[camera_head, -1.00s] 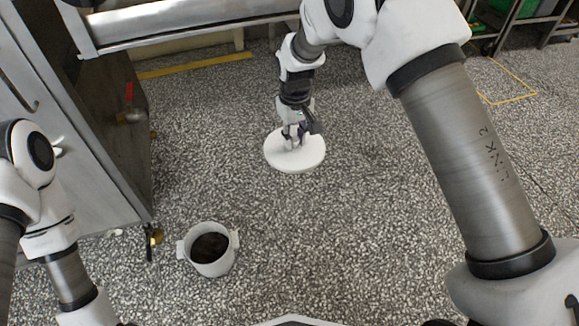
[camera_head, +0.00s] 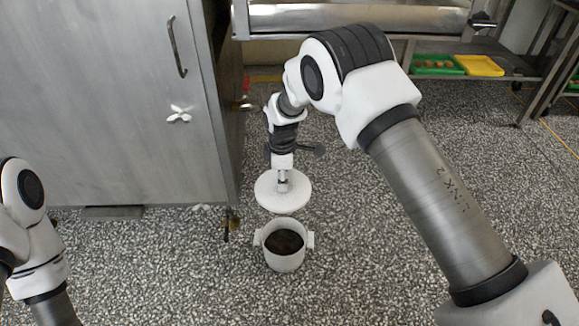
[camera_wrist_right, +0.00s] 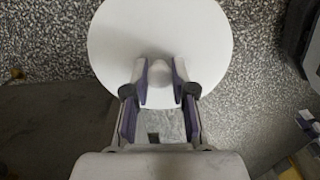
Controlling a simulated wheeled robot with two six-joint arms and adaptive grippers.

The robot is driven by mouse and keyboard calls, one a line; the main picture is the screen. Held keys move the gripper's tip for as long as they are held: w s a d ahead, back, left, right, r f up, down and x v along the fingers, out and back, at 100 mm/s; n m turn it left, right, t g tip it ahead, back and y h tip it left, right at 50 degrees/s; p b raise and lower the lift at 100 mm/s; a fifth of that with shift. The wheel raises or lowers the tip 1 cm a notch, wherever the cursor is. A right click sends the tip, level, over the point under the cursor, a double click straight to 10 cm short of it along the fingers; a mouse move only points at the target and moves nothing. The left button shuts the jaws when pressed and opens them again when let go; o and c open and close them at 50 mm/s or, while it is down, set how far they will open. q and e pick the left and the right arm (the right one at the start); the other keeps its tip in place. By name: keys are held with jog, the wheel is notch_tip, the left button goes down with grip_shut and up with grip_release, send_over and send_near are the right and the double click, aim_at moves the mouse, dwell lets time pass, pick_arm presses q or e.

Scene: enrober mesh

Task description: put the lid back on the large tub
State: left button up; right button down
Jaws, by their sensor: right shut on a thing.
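The large tub (camera_head: 286,262) is a white round tub with a side handle on each side. It stands open on the floor, with dark contents inside. The lid (camera_head: 268,199) is a flat white disc with a knob on top. My right gripper (camera_head: 283,186) is shut on the lid's knob and holds the lid beyond the tub's far rim. In the right wrist view the fingers (camera_wrist_right: 160,82) close around the knob in the middle of the lid (camera_wrist_right: 160,30). The tub is not seen in that view. My left arm shows at the left edge, but its gripper is outside the picture.
A steel cabinet (camera_head: 110,100) stands at the left, with a small valve (camera_head: 233,220) at its lower corner. A steel machine (camera_head: 365,18) and a shelf with a green tray (camera_head: 437,65) and a yellow tray (camera_head: 480,66) stand behind. The speckled floor (camera_head: 360,270) right of the tub is clear.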

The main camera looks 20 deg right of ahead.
notch_tip(320, 180, down, 21)
jog(key=s+n+b, duration=0.1)
jog(key=n+b, duration=0.2)
jog(key=b, duration=0.4)
jog(key=shift+s+a+n, duration=0.3)
jog(key=shift+s, duration=0.1)
jog(key=shift+p, duration=0.5)
jog(key=shift+f, duration=0.2)
dwell(0.7)
dwell(0.6)
jog(key=shift+c, duration=2)
grip_release()
